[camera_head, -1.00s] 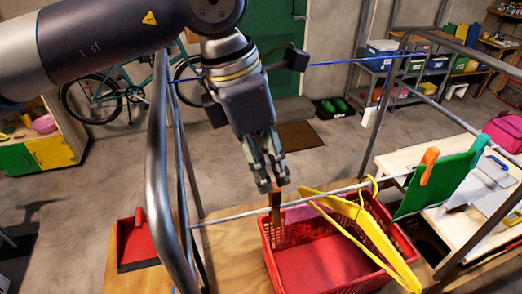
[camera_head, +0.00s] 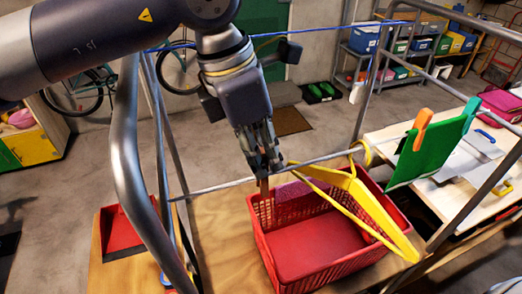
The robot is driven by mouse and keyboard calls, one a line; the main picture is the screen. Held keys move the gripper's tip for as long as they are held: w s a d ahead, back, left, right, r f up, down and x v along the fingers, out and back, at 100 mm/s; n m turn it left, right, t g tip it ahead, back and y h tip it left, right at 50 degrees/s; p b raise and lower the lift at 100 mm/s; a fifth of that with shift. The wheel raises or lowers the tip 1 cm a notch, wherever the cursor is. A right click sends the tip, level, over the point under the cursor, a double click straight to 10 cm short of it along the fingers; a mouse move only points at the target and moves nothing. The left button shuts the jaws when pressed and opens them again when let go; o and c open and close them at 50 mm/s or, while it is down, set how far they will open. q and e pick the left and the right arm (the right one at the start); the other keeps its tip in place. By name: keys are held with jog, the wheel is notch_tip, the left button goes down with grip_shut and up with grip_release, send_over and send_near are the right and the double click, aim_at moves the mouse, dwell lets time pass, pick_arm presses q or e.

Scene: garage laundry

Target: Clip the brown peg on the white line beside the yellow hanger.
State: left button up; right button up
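The white line (camera_head: 219,187) runs across the metal rack above a red basket. The yellow hanger (camera_head: 352,190) hangs from it by its hook, tilted over the basket. My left gripper (camera_head: 267,168) is at the line, left of the hanger and clear of it. Its fingers are close together around the upper part of the brown peg (camera_head: 264,189). The peg's lower part points down below the line in front of the basket's back left corner. The fingers hide the peg's top, so I cannot tell whether its jaws are around the line. My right gripper is not in view.
The red basket (camera_head: 262,246) stands on a wooden surface (camera_head: 222,240). An orange peg (camera_head: 422,121) holds a green cloth (camera_head: 432,152) right of the hanger. A blue line (camera_head: 335,37) runs behind my arm. The rack's thick rail (camera_head: 125,150) stands left. A red dustpan (camera_head: 121,230) lies left.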

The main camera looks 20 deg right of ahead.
pick_arm(q)
grip_shut()
jog(key=shift+r+p, duration=0.45)
jog(key=shift+r, duration=0.2)
jog(key=shift+d+p+v, duration=0.25)
jog(key=shift+p+v, duration=0.35)
jog(key=shift+v, duration=0.4)
jog(key=shift+d+p+v, duration=0.25)
jog(key=shift+p+v, duration=0.3)
jog(key=shift+v, duration=0.5)
jog(key=shift+r, duration=0.1)
